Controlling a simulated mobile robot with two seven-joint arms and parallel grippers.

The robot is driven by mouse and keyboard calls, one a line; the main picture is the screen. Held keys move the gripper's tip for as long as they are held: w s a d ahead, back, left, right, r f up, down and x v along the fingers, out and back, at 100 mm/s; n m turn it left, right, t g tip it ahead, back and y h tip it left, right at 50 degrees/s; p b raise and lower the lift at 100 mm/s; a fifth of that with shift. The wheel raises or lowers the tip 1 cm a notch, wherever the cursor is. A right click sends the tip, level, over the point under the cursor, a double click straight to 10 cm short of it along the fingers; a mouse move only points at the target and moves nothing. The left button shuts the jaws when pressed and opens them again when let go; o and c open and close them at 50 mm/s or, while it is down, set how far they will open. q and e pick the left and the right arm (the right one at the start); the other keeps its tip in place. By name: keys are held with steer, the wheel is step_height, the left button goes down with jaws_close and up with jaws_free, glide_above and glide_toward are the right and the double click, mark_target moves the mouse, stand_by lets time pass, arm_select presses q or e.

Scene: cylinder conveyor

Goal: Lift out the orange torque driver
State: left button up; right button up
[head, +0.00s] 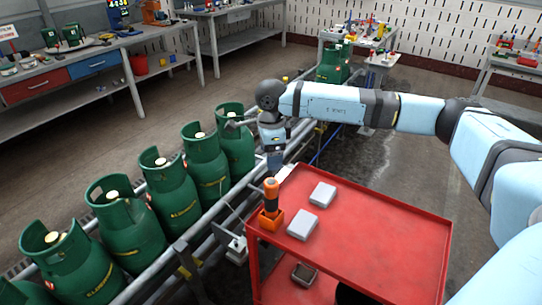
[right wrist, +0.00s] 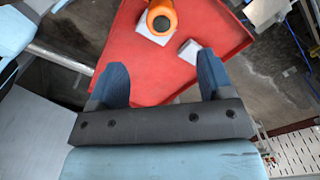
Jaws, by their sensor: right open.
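The orange torque driver (head: 271,188) stands upright in a small orange holder (head: 272,219) at the left corner of the red cart top (head: 385,232). In the right wrist view the driver (right wrist: 162,16) shows end-on at the top edge, beyond the fingertips. My right gripper (head: 275,162) points down just above the driver in the head view. In the right wrist view its two blue fingers are wide apart with nothing between them (right wrist: 161,78). The driver's lower part is hidden in the holder. My left gripper is not in view.
Two pale grey boxes (head: 303,225) (head: 322,194) lie beside the holder on the cart. A conveyor with several green gas cylinders (head: 205,160) runs along the cart's left. A small open tray (head: 304,273) is on the lower shelf. The right of the cart top is clear.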

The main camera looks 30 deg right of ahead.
mark_target(271, 181)
step_height(271, 181, down, 14)
steer(key=shift+r+p, duration=0.15)
steer(key=shift+p, duration=0.5)
steer(key=c, duration=1.1)
steer(key=o, duration=0.5)
steer(key=shift+d, duration=0.1)
steer(key=c, duration=0.5)
steer(key=shift+w+r, duration=0.1)
steer(key=shift+r, duration=0.15)
